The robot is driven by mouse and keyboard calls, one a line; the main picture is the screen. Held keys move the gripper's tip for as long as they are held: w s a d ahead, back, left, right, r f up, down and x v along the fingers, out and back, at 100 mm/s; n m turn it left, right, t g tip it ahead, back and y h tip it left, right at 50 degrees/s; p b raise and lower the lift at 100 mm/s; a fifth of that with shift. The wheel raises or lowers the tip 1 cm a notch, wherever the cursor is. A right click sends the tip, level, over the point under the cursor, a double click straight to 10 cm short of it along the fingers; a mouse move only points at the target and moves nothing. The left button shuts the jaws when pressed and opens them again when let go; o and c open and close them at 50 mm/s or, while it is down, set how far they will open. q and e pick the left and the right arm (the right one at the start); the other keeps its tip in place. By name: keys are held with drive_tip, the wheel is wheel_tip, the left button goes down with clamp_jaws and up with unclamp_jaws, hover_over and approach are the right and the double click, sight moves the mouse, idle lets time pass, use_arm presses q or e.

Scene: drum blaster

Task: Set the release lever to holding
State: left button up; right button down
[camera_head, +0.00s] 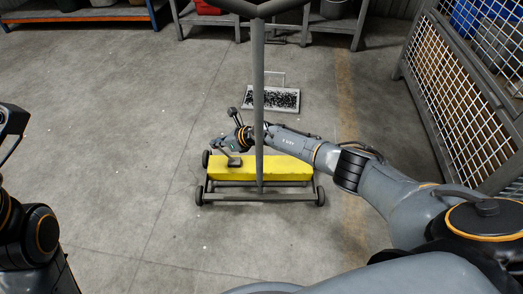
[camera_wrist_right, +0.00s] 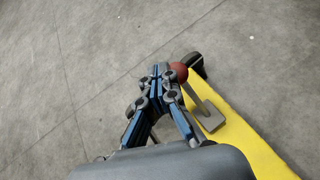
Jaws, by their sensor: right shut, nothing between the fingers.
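The release lever is a grey shaft on a grey plate (camera_wrist_right: 211,117) with a red ball knob (camera_wrist_right: 179,72), in the right wrist view. It sits at the left end of a yellow wheeled cart (camera_head: 275,168); the lever plate (camera_head: 234,162) also shows in the head view. My right gripper (camera_wrist_right: 162,73) is shut and empty, its fingertips right beside the knob on its left. Whether they touch the knob I cannot tell. In the head view my right gripper (camera_head: 222,145) is small and partly hidden. Part of my left arm shows at the left edge; its fingers are unclear.
A speckled tray (camera_head: 271,98) lies on the floor behind. A mesh cage (camera_head: 460,95) stands at the right, benches (camera_head: 270,20) at the back. The floor left of the cart is clear.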

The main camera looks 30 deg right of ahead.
drive_tip(key=v, duration=1.2)
drive_tip(key=shift+d, duration=0.1)
idle(0.5)
